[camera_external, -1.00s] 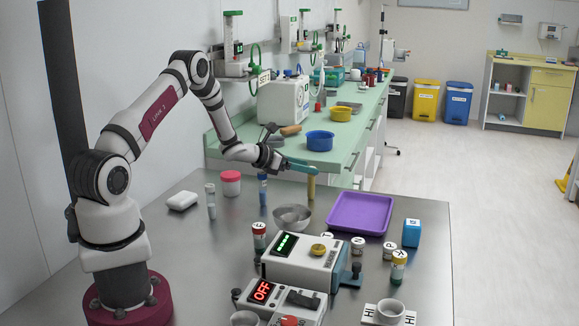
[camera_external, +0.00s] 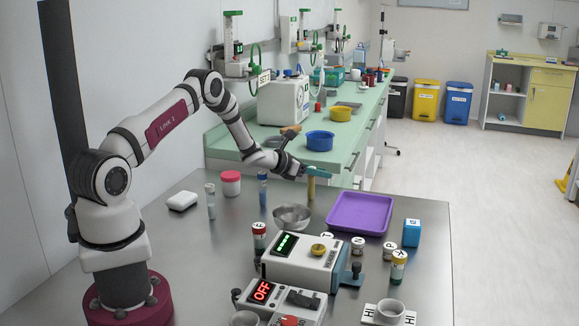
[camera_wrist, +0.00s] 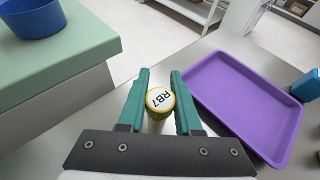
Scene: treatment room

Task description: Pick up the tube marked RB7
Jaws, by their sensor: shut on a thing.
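The tube marked RB7 (camera_wrist: 160,100) stands between the teal fingers of my gripper (camera_wrist: 159,92) in the wrist view, its white round label with a yellow rim facing the camera. In the external view the tube (camera_external: 311,188) is a tan upright cylinder behind the metal bowl, and my gripper (camera_external: 308,172) is at its upper part. My gripper is shut on the tube. The tube's lower end appears at table level, partly hidden by the bowl's surroundings.
A purple tray (camera_external: 331,222) lies just right of the tube and also shows in the wrist view (camera_wrist: 217,115). A metal bowl (camera_external: 292,217) stands in front. A blue-capped tube (camera_external: 263,190) stands left. The green counter (camera_external: 345,158) is behind.

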